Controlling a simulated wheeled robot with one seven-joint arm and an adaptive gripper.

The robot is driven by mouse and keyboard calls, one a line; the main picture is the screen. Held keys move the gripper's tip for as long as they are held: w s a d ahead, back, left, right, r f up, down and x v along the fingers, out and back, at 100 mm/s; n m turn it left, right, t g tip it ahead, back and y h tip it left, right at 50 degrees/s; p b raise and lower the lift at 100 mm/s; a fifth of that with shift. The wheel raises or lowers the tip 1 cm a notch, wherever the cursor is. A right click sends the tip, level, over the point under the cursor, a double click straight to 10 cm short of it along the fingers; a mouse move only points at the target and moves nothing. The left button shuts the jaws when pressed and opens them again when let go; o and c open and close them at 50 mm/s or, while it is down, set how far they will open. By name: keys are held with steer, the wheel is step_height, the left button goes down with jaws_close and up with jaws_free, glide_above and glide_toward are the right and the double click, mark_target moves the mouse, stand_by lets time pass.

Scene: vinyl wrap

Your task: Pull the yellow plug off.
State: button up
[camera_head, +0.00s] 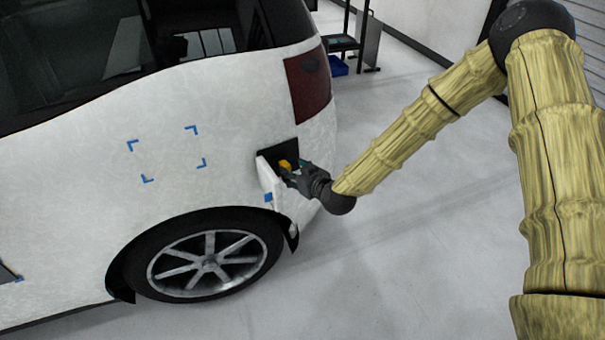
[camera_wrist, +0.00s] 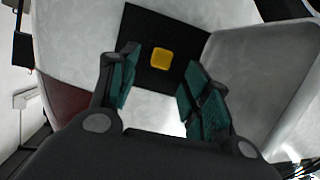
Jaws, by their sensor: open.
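The yellow plug (camera_wrist: 161,58) is a small rounded square on the dark recess (camera_wrist: 141,62) in the car's side. In the head view the yellow plug (camera_head: 285,165) shows in the dark opening behind the open flap. My gripper (camera_wrist: 155,82) is open, with its green-padded fingers apart. In the wrist view the plug lies just beyond and between the fingertips, and I see no contact. In the head view my gripper (camera_head: 291,175) is at the opening, close to the plug, partly covering that area.
The white car (camera_head: 90,190) fills the left. Its open flap (camera_head: 268,178) stands beside the recess, and in the wrist view the flap (camera_wrist: 235,75) is close to the right finger. The wheel (camera_head: 207,262) is below.

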mark_target(288, 168)
steer(key=shift+p+x, duration=0.5)
steer(key=shift+x, duration=2.4)
jaws_close()
steer(key=shift+s+d+r, duration=0.1)
steer(key=shift+s+d, duration=0.25)
steer(key=shift+s, duration=0.4)
steer(key=s+d+p, duration=0.1)
steer(key=s+d, duration=0.2)
steer(key=s, duration=0.2)
steer(key=shift+s+r, duration=0.4)
